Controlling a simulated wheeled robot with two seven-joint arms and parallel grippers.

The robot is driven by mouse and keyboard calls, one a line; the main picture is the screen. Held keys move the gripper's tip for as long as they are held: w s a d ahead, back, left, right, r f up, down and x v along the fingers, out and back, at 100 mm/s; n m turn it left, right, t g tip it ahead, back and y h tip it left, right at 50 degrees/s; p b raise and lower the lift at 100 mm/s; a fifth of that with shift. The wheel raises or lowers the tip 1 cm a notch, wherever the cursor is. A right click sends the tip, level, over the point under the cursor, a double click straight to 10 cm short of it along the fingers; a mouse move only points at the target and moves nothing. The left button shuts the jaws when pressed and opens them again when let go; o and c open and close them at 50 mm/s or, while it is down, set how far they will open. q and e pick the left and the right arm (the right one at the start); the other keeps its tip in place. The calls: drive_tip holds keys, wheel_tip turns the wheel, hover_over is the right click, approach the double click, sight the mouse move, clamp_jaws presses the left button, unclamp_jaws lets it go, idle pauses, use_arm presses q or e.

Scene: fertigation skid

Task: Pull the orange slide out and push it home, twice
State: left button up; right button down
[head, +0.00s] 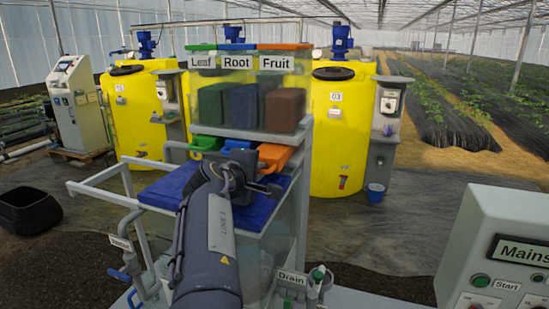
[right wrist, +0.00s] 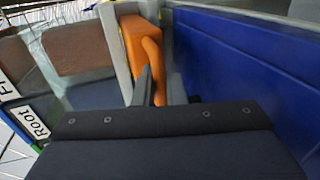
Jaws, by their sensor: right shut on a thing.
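The orange slide (head: 275,155) sits under the Fruit bin (head: 285,105) and sticks out at the front of the hopper unit. In the right wrist view the orange slide (right wrist: 138,48) has an upright orange handle (right wrist: 153,55). My right gripper (head: 264,184) is at the slide's front end. In the right wrist view its fingers (right wrist: 150,88) are shut on the orange handle. My wrist hides part of the slide's front in the head view. My left gripper is not in view.
A green slide (head: 206,143) and a blue slide (head: 238,145) lie left of the orange one. A blue tray (head: 160,192) sits below them inside a grey frame (head: 95,192). Yellow tanks (head: 340,130) stand behind. The Mains panel (head: 500,235) is at right.

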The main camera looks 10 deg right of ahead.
sight(263, 161)
drive_tip(key=shift+r, duration=0.1)
drive_tip(key=shift+w+d+r+p, duration=0.1)
drive_tip(key=shift+w+d+p, duration=0.5)
drive_tip(key=shift+w, duration=0.4)
drive_tip(key=shift+w+d+f+p, duration=0.1)
drive_tip(key=shift+w+d+p, duration=0.45)
drive_tip(key=shift+w, duration=0.45)
drive_tip(key=shift+w+d+r+p, duration=0.1)
drive_tip(key=shift+w+d+p, duration=0.45)
drive_tip(key=shift+w, duration=0.45)
drive_tip(key=c, duration=1.8)
unclamp_jaws()
drive_tip(key=shift+a, duration=0.1)
drive_tip(key=o, duration=0.5)
drive_tip(key=shift+s, duration=0.1)
drive_tip(key=shift+f, duration=0.2)
